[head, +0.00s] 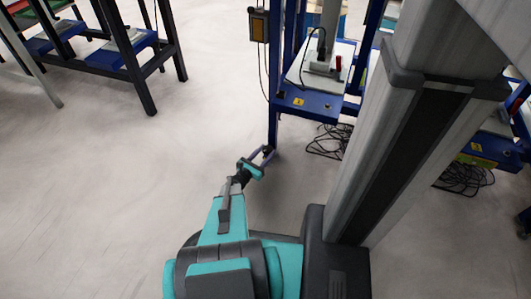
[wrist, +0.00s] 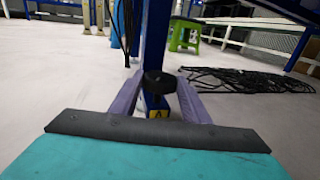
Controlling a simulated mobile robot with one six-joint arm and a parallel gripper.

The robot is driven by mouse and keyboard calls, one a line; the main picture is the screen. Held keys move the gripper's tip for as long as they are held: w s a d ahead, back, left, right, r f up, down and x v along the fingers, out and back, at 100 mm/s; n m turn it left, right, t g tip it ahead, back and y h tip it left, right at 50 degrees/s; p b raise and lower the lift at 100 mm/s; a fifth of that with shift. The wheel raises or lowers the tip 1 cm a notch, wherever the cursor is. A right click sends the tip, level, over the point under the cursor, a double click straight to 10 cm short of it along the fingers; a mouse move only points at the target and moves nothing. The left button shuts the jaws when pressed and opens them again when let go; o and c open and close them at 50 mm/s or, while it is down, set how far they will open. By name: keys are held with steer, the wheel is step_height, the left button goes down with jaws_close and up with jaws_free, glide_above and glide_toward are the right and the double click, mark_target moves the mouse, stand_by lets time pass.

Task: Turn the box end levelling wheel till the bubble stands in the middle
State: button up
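A black round wheel (wrist: 158,82) shows in the wrist view at the blue post (wrist: 154,42), with a yellow warning label below it. My gripper (head: 264,155) is low beside the foot of this post in the head view. Whether the fingertips reach fully around the wheel I cannot tell. A small box (head: 258,25) hangs high on the post in the head view. I cannot make out a bubble in either view.
A blue bench frame (head: 310,102) with a grey device on its shelf stands right of the post. Black cables (wrist: 250,79) lie on the floor to the right. A green stool (wrist: 184,34) stands behind. The floor (head: 130,190) at left is clear.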

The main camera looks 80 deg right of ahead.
steer(key=o, duration=0.4)
steer(key=shift+o, duration=0.2)
steer(key=shift+a, duration=0.1)
